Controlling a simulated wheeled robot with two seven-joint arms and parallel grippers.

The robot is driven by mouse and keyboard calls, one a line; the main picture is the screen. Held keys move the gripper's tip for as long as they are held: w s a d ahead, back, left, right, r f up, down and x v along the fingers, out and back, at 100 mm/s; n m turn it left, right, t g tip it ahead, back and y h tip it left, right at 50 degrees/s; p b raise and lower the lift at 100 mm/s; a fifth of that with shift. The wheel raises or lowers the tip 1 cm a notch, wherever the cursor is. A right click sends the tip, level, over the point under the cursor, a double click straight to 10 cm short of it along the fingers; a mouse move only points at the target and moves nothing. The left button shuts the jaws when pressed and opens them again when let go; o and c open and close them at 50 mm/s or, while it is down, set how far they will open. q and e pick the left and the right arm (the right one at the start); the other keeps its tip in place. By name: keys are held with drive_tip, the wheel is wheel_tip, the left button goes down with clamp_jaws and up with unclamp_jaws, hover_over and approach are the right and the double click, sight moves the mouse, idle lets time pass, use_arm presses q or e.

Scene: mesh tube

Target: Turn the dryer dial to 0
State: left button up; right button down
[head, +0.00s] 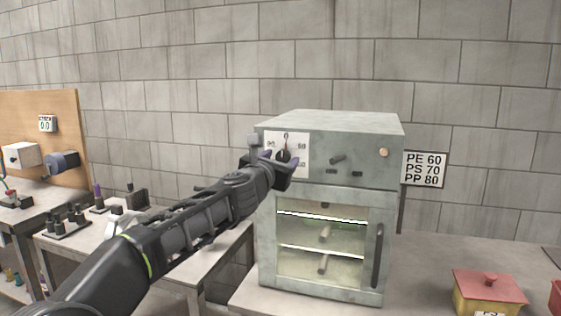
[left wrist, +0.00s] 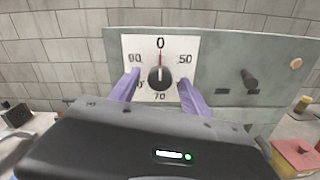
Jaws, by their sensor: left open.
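The grey dryer (head: 330,125) stands on a bench against the wall. Its black dial (head: 283,156) sits on a white scale plate (head: 301,146) at the upper left of its front. In the left wrist view the dial (left wrist: 159,79) has its narrow pointer upward, toward the 0 at the top of the scale. My left gripper (head: 277,160) is at the dial. In the left wrist view its two purple fingers (left wrist: 160,90) are open, one on each side of the dial, with gaps to it. My right gripper is not in view.
A second knob (head: 338,159) and a round button (head: 383,152) are on the dryer's front, right of the dial. A sign (head: 424,169) reads PE 60, PS 70, PP 80. A red-lidded yellow box (head: 489,293) is on the bench at right.

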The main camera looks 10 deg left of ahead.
use_arm(q)
drive_tip(key=s+b, duration=0.2)
drive_tip(key=s, duration=0.5)
drive_tip(key=shift+s+a, duration=0.2)
drive_tip(key=shift+s, duration=0.05)
